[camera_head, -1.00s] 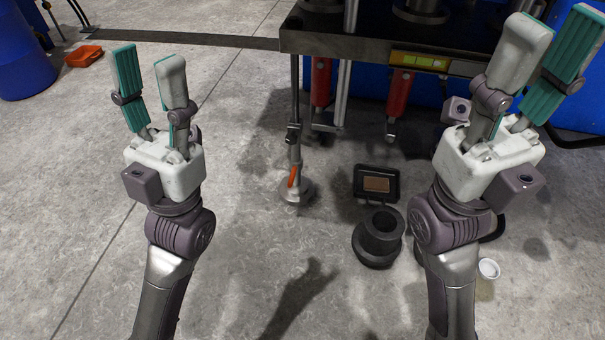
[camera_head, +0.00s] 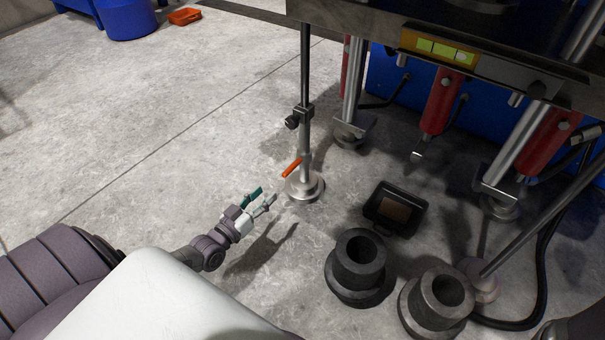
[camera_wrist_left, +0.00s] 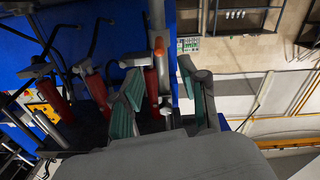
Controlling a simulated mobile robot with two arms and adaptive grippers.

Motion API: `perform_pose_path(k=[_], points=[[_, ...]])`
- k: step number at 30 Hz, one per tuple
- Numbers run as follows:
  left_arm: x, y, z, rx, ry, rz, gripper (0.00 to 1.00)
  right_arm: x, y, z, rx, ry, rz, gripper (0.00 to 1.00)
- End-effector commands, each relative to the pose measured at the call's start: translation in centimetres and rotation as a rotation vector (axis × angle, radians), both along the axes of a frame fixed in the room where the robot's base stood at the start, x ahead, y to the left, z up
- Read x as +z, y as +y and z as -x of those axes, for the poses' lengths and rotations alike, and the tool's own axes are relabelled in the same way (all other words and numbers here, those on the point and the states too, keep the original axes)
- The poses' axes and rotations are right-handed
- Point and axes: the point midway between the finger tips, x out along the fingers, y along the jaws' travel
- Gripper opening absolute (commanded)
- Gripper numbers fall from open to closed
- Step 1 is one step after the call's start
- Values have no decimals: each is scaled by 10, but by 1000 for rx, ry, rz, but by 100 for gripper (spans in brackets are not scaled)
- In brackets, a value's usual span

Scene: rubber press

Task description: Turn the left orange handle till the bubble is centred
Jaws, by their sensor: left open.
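The left orange handle (camera_head: 292,168) sticks out to the lower left from the foot of the press's left leg (camera_head: 305,187). My left gripper (camera_head: 262,196) is low by the floor, left of and below the handle in the head view, apart from it, with its fingers open and empty. In the left wrist view, an orange bar that looks like the handle (camera_wrist_left: 152,92) shows between the two teal-padded fingers (camera_wrist_left: 165,100). The yellow-green level (camera_head: 440,50) is on the press's front edge; its bubble seems right of the middle. My right gripper is out of view.
Two dark hollow cylinders (camera_head: 360,265) (camera_head: 440,300) and a black tray (camera_head: 396,208) stand on the floor right of the leg. Red cylinders (camera_head: 440,100) hang under the press.

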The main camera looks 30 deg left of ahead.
Motion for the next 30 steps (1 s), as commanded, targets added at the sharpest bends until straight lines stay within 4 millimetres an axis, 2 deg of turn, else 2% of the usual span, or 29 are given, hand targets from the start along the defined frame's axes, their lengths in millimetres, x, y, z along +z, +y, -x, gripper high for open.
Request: perform_pose_path(k=[1,9,15,21,30], points=[[-3,-1,-10,-1,-6,1,43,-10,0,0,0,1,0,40],[-4,-7,-69,-2,-9,2,43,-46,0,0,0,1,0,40],[-3,-10,-103,-3,-8,2,43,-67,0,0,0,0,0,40],[0,-11,-121,-2,-4,0,43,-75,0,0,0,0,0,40],[1,-12,-123,-2,-4,0,43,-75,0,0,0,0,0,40]])
